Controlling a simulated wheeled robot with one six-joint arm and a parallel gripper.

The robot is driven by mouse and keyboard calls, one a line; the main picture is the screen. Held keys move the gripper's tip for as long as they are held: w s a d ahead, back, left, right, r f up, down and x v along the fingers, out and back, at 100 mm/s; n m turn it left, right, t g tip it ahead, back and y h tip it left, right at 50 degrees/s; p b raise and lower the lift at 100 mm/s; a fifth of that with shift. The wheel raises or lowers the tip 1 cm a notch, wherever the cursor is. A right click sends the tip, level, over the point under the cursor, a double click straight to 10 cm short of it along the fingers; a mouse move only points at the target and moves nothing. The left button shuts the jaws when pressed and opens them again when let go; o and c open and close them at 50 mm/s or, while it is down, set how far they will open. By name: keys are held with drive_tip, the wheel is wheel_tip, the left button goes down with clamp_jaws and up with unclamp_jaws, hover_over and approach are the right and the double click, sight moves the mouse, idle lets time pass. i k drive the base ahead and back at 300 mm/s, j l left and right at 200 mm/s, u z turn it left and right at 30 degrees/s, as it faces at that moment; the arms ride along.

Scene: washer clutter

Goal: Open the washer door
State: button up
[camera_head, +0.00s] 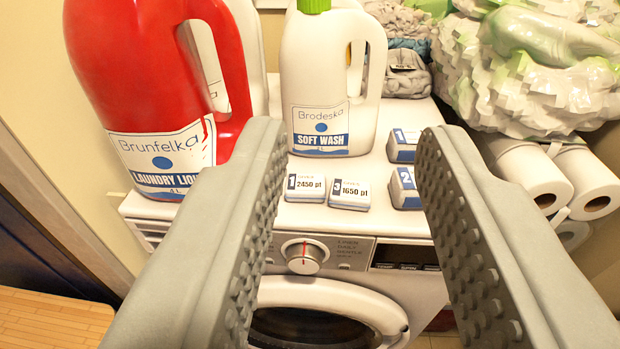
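The white washer (350,222) stands in front of me, seen from above. Its round door (345,291) with a white rim and dark glass shows at the bottom middle, cut off by the frame edge. The door looks shut. A control knob (305,255) sits on the panel above it. My gripper (350,140) is open and empty, its two grey fingers wide apart in front of the washer, touching nothing that I can see. The fingers hide parts of the washer's left and right front. The lower door is out of view.
On the washer top stand a red detergent bottle (160,70), a white bottle (330,80), several small boxes (305,187) and folded cloths (405,75). Paper rolls (535,180) and a green-white wrapped pile (530,70) are at right. A wall is at left.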

sight(384, 320)
drive_tip(key=i+z, duration=0.35)
drive_tip(key=z, duration=0.15)
drive_tip(key=k+j+u, duration=0.1)
drive_tip(key=k+u, duration=0.4)
drive_tip(key=k, duration=0.7)
